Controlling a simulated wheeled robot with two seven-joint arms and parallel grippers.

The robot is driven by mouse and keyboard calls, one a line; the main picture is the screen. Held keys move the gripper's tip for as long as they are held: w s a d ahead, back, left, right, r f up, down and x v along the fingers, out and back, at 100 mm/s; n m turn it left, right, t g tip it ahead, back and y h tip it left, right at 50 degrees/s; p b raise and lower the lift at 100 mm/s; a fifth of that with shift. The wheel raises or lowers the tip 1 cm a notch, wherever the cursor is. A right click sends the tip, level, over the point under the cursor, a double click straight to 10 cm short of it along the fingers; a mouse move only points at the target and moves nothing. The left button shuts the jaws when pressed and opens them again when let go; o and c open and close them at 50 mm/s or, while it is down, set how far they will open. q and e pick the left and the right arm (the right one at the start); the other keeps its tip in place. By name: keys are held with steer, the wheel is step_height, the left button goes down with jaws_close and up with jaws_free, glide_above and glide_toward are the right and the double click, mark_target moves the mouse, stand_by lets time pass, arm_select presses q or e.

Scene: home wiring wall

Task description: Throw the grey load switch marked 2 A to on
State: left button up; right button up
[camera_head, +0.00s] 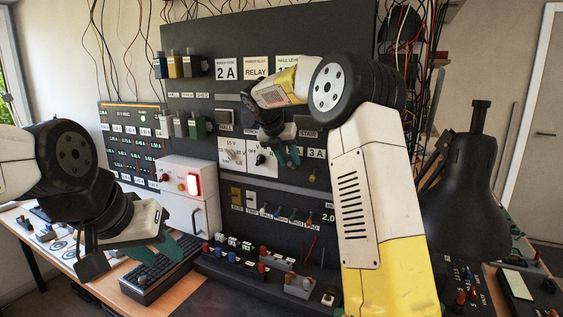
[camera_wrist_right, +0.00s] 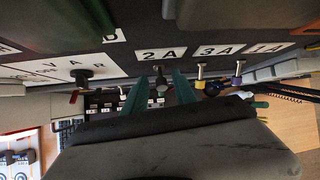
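The grey load switch (camera_wrist_right: 160,80) sits under the plate marked 2 A (camera_wrist_right: 160,54) in the right wrist view. The two teal fingers of my right gripper (camera_wrist_right: 158,88) are apart, one on each side of the switch lever. I cannot tell whether either finger touches it. In the head view my right gripper (camera_head: 286,158) is at the wall panel and hides this switch. The 3 A plate (camera_head: 316,153) shows just right of it. My left gripper (camera_head: 160,250) is low over the desk, away from the switches; its finger opening is unclear.
A rotary knob (camera_head: 260,159) is on the other side. A white box with a red lamp (camera_head: 193,184) and a keyboard (camera_head: 158,279) are near my left gripper.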

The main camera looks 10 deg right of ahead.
steer(key=v, duration=0.6)
steer(key=shift+s+r, duration=0.15)
steer(key=shift+r, duration=0.1)
steer(key=shift+a, duration=0.1)
